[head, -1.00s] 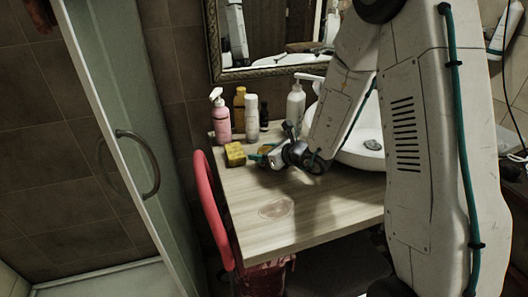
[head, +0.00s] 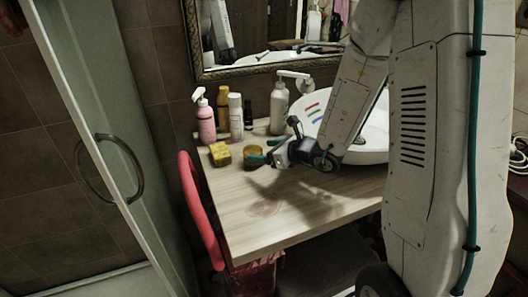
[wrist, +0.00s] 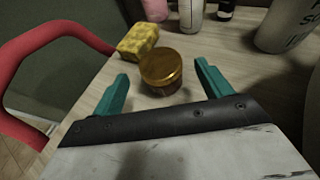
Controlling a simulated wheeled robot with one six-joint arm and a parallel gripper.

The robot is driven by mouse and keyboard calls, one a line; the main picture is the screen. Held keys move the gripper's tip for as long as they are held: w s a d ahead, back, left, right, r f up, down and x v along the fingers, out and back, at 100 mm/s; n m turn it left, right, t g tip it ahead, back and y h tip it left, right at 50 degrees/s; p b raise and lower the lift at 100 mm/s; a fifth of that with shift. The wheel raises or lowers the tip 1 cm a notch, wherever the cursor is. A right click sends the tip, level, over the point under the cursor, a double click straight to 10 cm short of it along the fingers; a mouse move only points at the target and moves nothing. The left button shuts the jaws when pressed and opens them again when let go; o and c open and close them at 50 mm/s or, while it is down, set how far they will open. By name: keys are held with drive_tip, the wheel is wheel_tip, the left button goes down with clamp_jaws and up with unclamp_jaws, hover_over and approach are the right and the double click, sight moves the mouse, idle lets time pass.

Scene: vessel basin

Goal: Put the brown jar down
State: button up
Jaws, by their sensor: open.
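The brown jar (head: 254,157), with a shiny amber-brown lid, stands upright on the wooden counter (head: 310,215) near its back left, just right of a yellow sponge (head: 221,154). The jar also shows in the wrist view (wrist: 161,68). My gripper (head: 268,158) is low over the counter at the jar's right. In the wrist view its teal fingers are spread wide. The jar is just ahead of and between the fingertips, with gaps on both sides, and nothing is gripped.
Behind stand a pink pump bottle (head: 205,118), a white bottle (head: 236,117), an amber bottle (head: 223,98) and a larger pump bottle (head: 279,106). A white basin (head: 366,145) is at right. A red chair back (head: 200,210) borders the counter's left edge. The front counter is clear.

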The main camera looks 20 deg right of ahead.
drive_tip(key=s+a+r+n+g+y, duration=0.2)
drive_tip(key=s+a+r+n+g, duration=0.4)
drive_tip(key=s+n, duration=0.3)
drive_tip(key=s+a+r+n+g+y, duration=0.2)
drive_tip(key=s+a+r+n+g, duration=0.1)
drive_tip(key=s+a+r+n, duration=0.45)
drive_tip(key=s+d+r+n+g+h, duration=0.1)
drive_tip(key=s+d+r+n+h, duration=0.2)
drive_tip(key=s+d+n+h, duration=0.8)
drive_tip(key=s+d+n, duration=0.2)
drive_tip(key=s+d, duration=0.1)
drive_tip(key=s, duration=0.2)
drive_tip(key=shift+d, duration=0.25)
